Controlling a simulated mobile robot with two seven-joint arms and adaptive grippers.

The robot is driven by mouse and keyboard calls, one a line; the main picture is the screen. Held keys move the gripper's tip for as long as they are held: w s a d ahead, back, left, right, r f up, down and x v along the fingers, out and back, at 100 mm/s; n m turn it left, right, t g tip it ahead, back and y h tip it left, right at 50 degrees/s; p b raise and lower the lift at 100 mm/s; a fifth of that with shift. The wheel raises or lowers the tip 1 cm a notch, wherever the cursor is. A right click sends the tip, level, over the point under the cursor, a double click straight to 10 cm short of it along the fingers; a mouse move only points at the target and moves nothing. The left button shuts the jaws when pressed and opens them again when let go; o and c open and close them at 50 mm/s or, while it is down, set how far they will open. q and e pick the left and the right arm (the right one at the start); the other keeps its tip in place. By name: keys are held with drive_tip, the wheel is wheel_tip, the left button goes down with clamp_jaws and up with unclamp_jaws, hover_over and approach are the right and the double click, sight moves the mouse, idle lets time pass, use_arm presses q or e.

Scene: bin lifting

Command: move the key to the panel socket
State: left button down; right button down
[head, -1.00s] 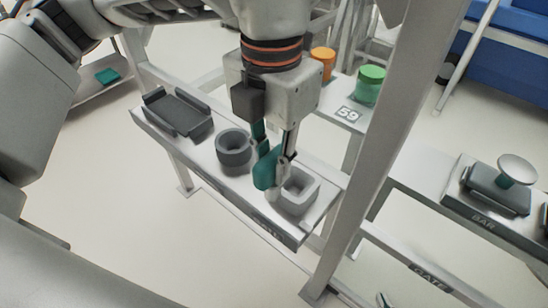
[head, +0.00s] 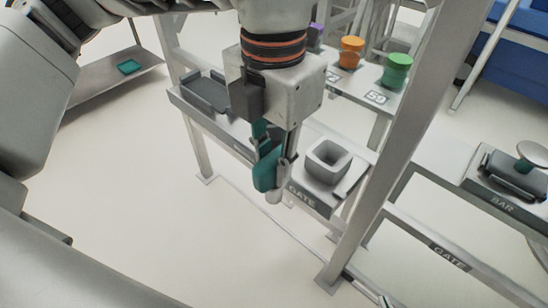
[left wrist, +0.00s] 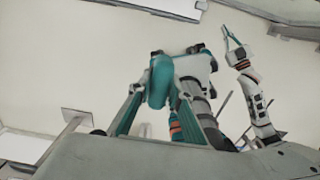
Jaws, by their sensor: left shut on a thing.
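My left gripper (head: 272,168) is shut on the teal key (head: 264,174), whose pale lower end points down. In the head view, the key hangs in front of the shelf's front edge, left of the square grey socket block (head: 318,170) on the GATE-labelled shelf (head: 309,198). I cannot tell whether this block is the panel socket. The left wrist view shows the key's rounded teal end (left wrist: 160,82) between the fingers. My right gripper (left wrist: 236,42) shows small at the upper right there; its opening is unclear.
A dark tray (head: 207,93) sits at the shelf's left end. A grey upright post (head: 385,150) stands right of the shelf. Orange (head: 350,52) and green (head: 396,71) containers stand behind. The floor in front is clear.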

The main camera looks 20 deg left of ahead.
use_arm(q)
drive_tip(key=shift+r, duration=0.1)
drive_tip(key=shift+r, duration=0.4)
drive_tip(key=shift+r+p, duration=1.55)
drive_tip(key=shift+r, duration=0.95)
drive_tip(key=shift+w, duration=0.1)
